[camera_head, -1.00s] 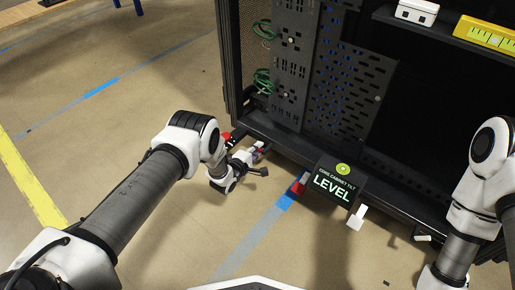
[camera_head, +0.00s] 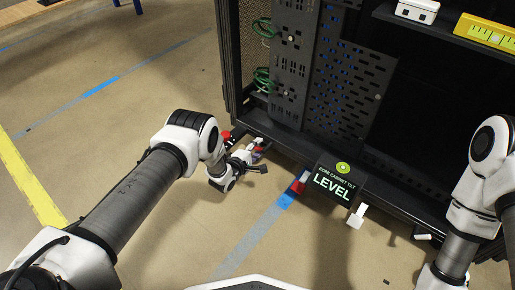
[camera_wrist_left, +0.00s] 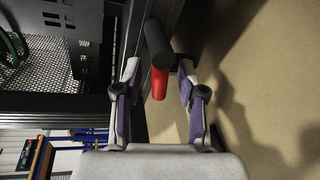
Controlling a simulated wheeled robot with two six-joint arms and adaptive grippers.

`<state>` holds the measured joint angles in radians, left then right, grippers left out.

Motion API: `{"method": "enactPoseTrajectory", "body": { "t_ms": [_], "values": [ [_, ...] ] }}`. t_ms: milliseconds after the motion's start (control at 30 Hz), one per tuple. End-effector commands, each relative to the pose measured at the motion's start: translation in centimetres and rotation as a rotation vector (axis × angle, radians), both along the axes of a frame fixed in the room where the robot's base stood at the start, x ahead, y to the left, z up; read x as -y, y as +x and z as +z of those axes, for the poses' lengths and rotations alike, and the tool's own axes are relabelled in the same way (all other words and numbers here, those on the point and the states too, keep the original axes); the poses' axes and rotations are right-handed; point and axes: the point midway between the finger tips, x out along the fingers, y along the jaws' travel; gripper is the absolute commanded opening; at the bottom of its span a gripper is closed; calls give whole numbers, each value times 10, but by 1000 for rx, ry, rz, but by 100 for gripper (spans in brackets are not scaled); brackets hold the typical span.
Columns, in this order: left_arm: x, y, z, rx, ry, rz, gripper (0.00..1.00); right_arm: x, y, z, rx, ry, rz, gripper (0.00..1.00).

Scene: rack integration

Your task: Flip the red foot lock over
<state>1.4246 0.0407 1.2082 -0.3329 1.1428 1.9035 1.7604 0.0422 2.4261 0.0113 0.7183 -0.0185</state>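The red foot lock (camera_wrist_left: 160,82) shows in the left wrist view as a short red bar with a black cylinder (camera_wrist_left: 158,38) at its far end. It stands between the two fingers of my left gripper (camera_wrist_left: 158,72), which is open, with a gap at the left finger. In the head view, my left gripper (camera_head: 256,159) is low at the cabinet's front left bottom edge, and a small bit of red (camera_head: 259,148) shows by its fingertips. Whether a finger touches the lock I cannot tell. My right arm is at the right edge, its gripper out of view.
The dark cabinet (camera_head: 390,185) stands just beyond the gripper. A sign reading LEVEL (camera_head: 332,184) sticks out from its base. Another red piece (camera_head: 300,183) and a white tab (camera_head: 357,217) are nearby. Open floor (camera_head: 170,235) lies in front.

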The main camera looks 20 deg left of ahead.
Motion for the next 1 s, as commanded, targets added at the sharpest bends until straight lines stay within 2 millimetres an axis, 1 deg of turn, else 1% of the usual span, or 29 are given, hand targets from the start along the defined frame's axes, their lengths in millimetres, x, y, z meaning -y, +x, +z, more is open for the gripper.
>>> {"method": "enactPoseTrajectory", "body": {
  "t_ms": [167, 267, 367, 500, 600, 700, 800, 1000],
  "values": [
    [-1, -5, 0, -2, 0, 0, 40, 0, 0, 0, 0, 0, 0, 64],
    [-5, -18, 3, -4, 0, 0, 40, 0, 0, 0, 0, 0, 0, 64],
    [-12, -40, 8, -6, 0, 2, 40, 0, 0, 0, 0, 0, 0, 64],
    [-22, -75, 17, -5, 0, 2, 40, 0, 0, 0, 0, 0, 0, 64],
    [-27, -95, 22, -4, -1, 2, 40, 0, 0, 0, 0, 0, 0, 64],
    [-30, -108, 25, -2, 0, 1, 40, 0, 0, 0, 0, 0, 0, 64],
    [-31, -113, 27, 0, -1, 0, 40, 0, 0, 0, 0, 0, 0, 64],
    [-31, -113, 27, 0, 0, -1, 40, 0, 0, 0, 0, 0, 0, 64]
  ]
}}
